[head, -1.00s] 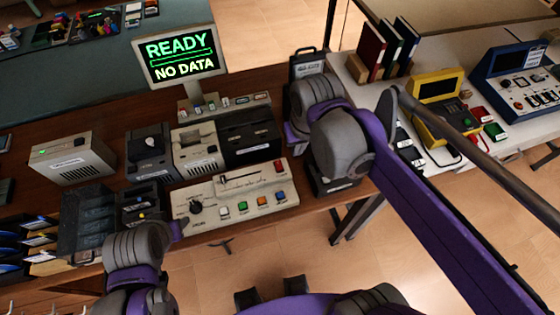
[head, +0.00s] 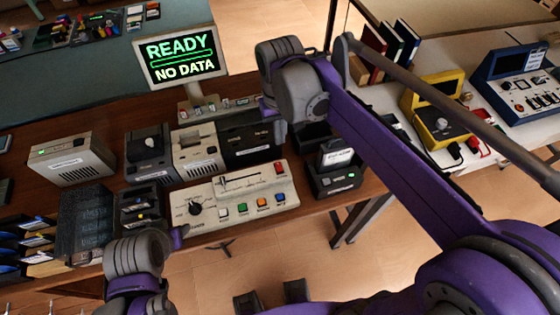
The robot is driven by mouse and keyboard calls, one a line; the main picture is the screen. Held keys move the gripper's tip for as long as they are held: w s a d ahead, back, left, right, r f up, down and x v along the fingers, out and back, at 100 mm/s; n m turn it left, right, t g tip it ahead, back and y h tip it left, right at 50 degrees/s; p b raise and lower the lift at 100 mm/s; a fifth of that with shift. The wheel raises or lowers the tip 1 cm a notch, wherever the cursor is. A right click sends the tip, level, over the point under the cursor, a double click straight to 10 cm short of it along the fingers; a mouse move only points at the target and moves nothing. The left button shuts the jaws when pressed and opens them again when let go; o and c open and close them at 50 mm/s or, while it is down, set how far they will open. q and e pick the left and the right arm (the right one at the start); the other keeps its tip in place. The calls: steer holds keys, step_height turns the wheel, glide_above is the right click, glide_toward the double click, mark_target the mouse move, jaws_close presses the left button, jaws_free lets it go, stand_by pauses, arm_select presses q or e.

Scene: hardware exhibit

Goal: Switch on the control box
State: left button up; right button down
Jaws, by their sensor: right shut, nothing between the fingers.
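The pale control box (head: 235,205) lies on the brown table in the head view. It has a black dial (head: 195,208), a slider, several coloured buttons and a red switch (head: 280,168) at its upper right corner. My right gripper (head: 282,130) is shut and empty, above and behind the red switch and apart from it; my arm partly hides it. My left gripper (head: 178,237) is low at the front left, near the box's left front corner. Its fingers are too hidden to judge.
A monitor (head: 180,57) reads "READY / NO DATA". Grey and black devices (head: 198,152) stand behind the control box. A black dock (head: 335,182) with a labelled cartridge and green light stands to its right. A white table (head: 480,100) holds yellow and blue devices.

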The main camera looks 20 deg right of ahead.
mark_target(280, 168)
arm_select(q)
steer(key=shift+s+f+b, duration=0.15)
steer(key=shift+f+b, duration=0.2)
steer(key=shift+f, duration=0.15)
arm_select(e)
step_height(280, 168, down, 13)
steer(key=shift+r, duration=0.1)
